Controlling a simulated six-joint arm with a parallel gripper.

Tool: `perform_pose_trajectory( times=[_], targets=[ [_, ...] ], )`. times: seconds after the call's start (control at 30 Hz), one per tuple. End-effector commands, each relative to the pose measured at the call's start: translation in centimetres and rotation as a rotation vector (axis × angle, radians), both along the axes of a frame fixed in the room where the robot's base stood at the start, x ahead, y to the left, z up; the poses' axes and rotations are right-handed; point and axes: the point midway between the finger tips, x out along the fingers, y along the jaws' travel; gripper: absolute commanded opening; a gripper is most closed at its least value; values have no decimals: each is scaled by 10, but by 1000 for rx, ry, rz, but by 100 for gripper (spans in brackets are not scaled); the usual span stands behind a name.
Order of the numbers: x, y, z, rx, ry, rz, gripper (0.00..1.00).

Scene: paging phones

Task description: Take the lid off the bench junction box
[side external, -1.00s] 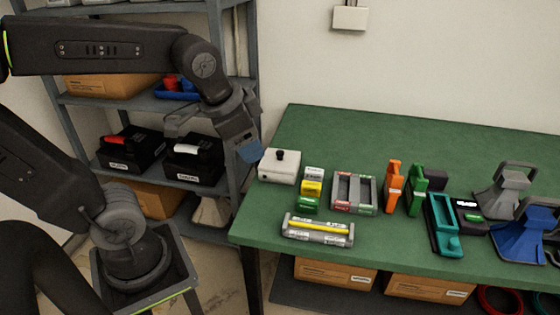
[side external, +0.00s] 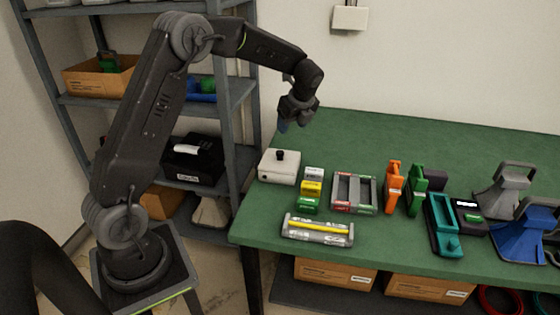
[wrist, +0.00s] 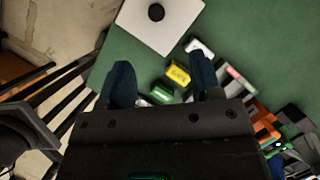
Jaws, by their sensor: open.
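The bench junction box (side external: 279,168) is a white box with a black knob (side external: 280,155) on its lid. It sits at the left end of the green bench. In the wrist view the box (wrist: 160,22) is at the top, with its knob (wrist: 156,12) in plain sight and the lid on. My gripper (side external: 283,127) is above the box and apart from it. In the wrist view its two blue fingers are spread with nothing held between them (wrist: 162,80).
Yellow, green and white blocks (side external: 311,188) stand right of the box, beside a grey frame (side external: 354,192). A grey tray (side external: 318,229) with a yellow item lies at the front edge. Orange, green, teal and blue holders fill the right. The bench behind the box is clear.

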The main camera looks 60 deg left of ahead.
Motion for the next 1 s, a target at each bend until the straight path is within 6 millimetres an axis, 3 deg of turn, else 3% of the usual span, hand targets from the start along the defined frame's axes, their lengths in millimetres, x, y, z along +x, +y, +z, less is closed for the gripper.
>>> perform_pose_trajectory(
  times=[0.33,0.63,1.0],
  targets=[
    [-1,24,-59,-2,4,2,58],
    [-2,33,-80,-1,1,1,58],
    [-7,51,-121,-1,-2,1,58]
  ],
)
